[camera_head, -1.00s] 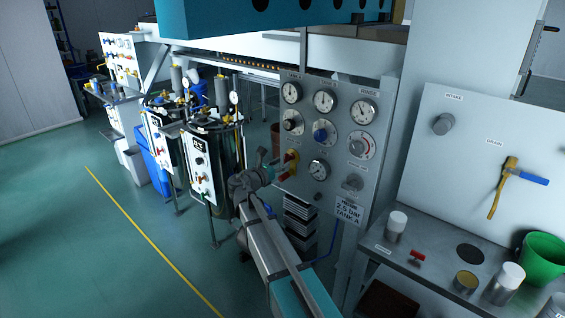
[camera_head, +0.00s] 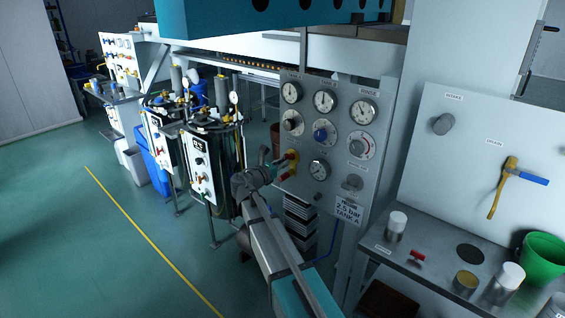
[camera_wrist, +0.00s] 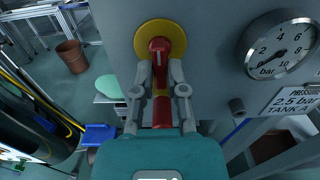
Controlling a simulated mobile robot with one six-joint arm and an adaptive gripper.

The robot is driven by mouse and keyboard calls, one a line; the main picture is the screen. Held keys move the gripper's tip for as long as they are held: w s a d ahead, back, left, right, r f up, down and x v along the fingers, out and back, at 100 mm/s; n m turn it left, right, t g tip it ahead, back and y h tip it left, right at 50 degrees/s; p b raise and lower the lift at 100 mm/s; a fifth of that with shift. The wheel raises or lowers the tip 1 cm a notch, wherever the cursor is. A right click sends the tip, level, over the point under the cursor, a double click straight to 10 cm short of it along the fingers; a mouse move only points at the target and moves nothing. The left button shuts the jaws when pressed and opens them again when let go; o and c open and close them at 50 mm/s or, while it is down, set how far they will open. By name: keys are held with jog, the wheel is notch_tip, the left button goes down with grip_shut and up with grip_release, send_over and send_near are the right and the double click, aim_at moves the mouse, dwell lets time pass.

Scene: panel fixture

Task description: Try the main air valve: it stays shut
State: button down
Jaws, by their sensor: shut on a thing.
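The main air valve is a red lever handle (camera_wrist: 161,112) on a round yellow disc (camera_wrist: 183,36), mounted on the grey panel. In the wrist view the lever points straight down from its red hub, with a yellow band partway along it. My gripper (camera_wrist: 161,78) is shut on this lever, one finger on each side. In the head view my gripper (camera_head: 275,166) is at the panel's left edge, beside the red and yellow valve (camera_head: 291,159), and partly covers that area. A bar gauge (camera_wrist: 279,46) sits right of the valve, its needle low and to the left, near 0.
A "2.5 bar TANK A" label (camera_head: 348,211) and several gauges and knobs are on the panel. Tanks with hoses (camera_head: 213,160) stand to the left. A bench (camera_head: 430,255) with cans and a green bucket (camera_head: 542,258) is at right. The left floor is clear.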

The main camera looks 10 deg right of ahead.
jog(key=shift+m, duration=0.3)
jog(key=shift+m, duration=0.9)
dwell(0.6)
jog(key=shift+s+n, duration=0.1)
jog(key=shift+n, duration=1.1)
jog(key=c, duration=0.7)
grip_release()
